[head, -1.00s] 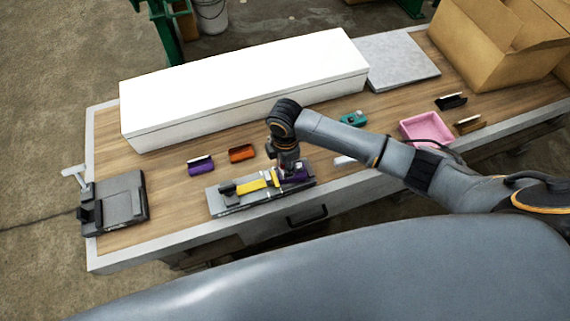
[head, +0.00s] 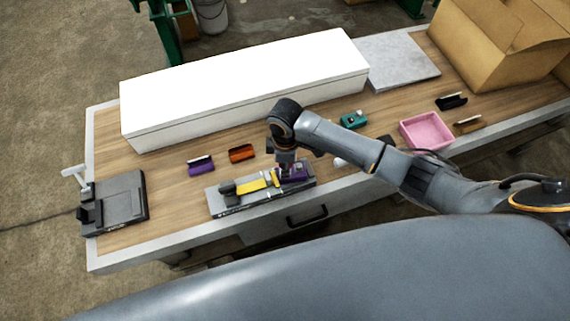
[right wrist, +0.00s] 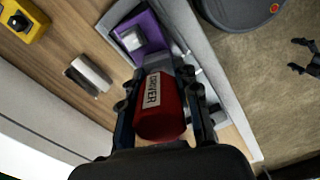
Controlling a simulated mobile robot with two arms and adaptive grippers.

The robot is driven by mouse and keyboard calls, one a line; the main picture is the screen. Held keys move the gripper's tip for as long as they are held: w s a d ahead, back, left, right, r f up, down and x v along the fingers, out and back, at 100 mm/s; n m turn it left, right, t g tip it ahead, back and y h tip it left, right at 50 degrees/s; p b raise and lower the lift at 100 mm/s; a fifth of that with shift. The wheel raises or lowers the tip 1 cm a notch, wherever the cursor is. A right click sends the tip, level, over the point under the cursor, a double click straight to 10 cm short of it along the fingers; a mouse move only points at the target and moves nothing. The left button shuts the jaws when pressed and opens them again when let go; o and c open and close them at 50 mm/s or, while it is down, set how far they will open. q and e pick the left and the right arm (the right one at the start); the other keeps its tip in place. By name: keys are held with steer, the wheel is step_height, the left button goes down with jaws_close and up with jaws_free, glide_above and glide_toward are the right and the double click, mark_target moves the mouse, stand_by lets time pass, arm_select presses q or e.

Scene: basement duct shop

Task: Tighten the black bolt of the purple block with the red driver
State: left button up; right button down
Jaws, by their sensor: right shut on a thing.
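The purple block (head: 297,174) sits at the right end of the grey fixture (head: 232,204) near the table's front edge. It also shows in the right wrist view (right wrist: 152,32), with a pale square piece on it. My right gripper (head: 286,165) is over the block, shut on the red driver (right wrist: 160,108). The driver's red handle, with a white label, is between the two fingers in the right wrist view. The driver's tip and the black bolt are hidden, so I cannot tell whether they touch.
A long white box (head: 245,90) fills the table's back. Purple (head: 201,166) and orange (head: 241,153) pieces lie left of my right arm. A teal piece (head: 353,119) and pink tray (head: 427,130) lie right. A black stand (head: 115,203) is at far left.

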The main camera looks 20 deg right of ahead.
steer(key=shift+d+n, duration=0.1)
steer(key=shift+n, duration=0.8)
steer(key=shift+r, duration=2.5)
